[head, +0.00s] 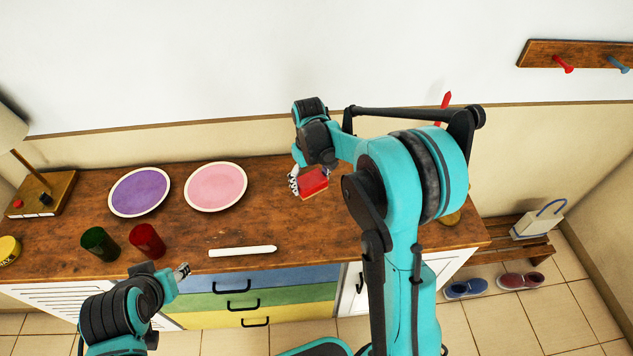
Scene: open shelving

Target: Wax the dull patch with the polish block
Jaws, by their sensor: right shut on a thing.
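The red polish block (314,184) is held in my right gripper (308,178), low over or on the brown wooden counter, right of the pink plate. Whether its underside touches the wood is hard to tell. My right gripper is shut on it, and my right arm hides the counter behind and to the right. I cannot clearly make out the dull patch; faint pale marks show on the wood above the white stick. My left gripper (183,270) is by the counter's front edge, with no object seen in it; its jaw state is unclear.
On the counter (190,232) are a purple plate (139,191), a pink plate (215,187), a green cup (100,243), a red cup (147,241), a white stick (242,251), a yellow tin (8,249) and a lamp (45,195). Bare wood lies between plates and stick.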

